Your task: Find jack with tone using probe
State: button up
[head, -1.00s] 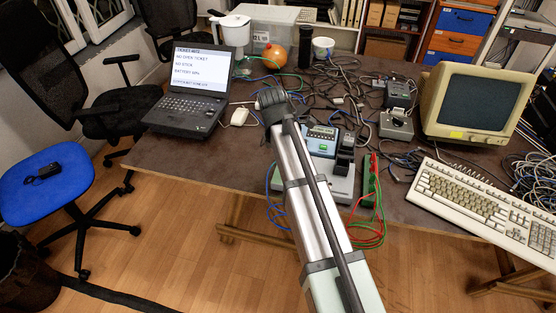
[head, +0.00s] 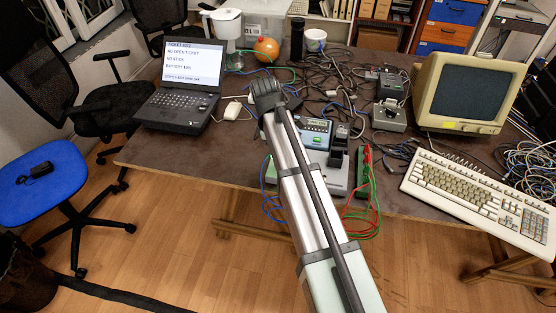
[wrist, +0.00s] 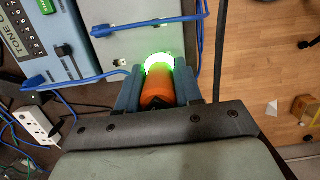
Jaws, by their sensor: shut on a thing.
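In the wrist view my gripper (wrist: 158,76) is shut on an orange probe (wrist: 158,92) whose tip glows bright green. The tip is over or against a light grey panel (wrist: 125,42); I cannot tell whether it touches. Blue cables (wrist: 140,26) run across the panel. In the head view my arm hides the gripper and probe; the grey unit (head: 340,180) shows beside the arm.
In the head view a laptop (head: 180,95) stands left, a monitor (head: 470,95) and keyboard (head: 480,190) right. Tangled cables (head: 340,75) cover the table's middle. Red and green leads (head: 362,215) hang off the front edge. A white power strip (wrist: 35,120) is at left in the wrist view.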

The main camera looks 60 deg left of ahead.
jog(key=m, duration=0.5)
jog(key=shift+g, duration=0.3)
jog(key=m, duration=0.4)
jog(key=shift+g+h, duration=0.3)
jog(key=shift+m, duration=0.9)
dwell(0.5)
jog(key=m, duration=0.2)
jog(key=shift+m+g, duration=0.3)
jog(key=shift+m, duration=0.1)
jog(key=m, duration=0.5)
jog(key=shift+g, duration=0.4)
jog(key=shift+r, duration=0.15)
dwell(0.4)
